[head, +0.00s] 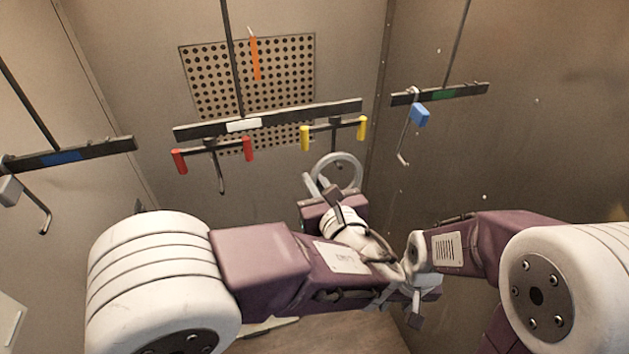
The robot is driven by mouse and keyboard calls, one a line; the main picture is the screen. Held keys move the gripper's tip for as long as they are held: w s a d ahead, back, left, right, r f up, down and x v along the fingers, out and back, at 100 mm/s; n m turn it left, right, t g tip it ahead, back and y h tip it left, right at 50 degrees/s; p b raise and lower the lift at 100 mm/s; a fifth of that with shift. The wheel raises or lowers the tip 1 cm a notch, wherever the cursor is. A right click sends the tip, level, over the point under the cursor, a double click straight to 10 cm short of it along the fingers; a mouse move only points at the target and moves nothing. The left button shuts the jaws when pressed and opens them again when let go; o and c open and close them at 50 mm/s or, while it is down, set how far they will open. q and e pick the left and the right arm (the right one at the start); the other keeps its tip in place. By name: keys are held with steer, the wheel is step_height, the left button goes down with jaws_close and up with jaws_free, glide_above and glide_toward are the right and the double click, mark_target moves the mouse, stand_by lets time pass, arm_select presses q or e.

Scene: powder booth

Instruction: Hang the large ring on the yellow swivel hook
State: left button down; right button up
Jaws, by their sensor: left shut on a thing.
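The large ring (357,167) is a grey hoop in the middle of the head view. My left gripper (322,188) is shut on its lower left side and holds it up. The yellow swivel hook (335,127) has a crossbar with yellow ends and hangs under the middle rail, just above the ring in the picture. Its stem runs down toward the ring's top; its lower end is hard to make out there. I cannot tell whether ring and hook touch. My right gripper (412,306) is low, right of centre, partly hidden by arm links; its opening is unclear.
A red-ended swivel hook (213,153) hangs left of the yellow one on the same middle rail (270,118). Hooks with blue-grey blocks hang from the left rail (88,151) and right rail (460,93). A perforated panel (205,65) is on the back wall.

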stand_by(0.3)
arm_select(q)
steer(key=c, duration=1.4)
jaws_free()
steer(key=shift+s+d, duration=0.15)
steer(key=shift+s, duration=0.15)
steer(key=b+v, duration=0.2)
steer(key=v, duration=0.6)
steer(key=shift+s, duration=0.2)
steer(key=shift+r, duration=0.1)
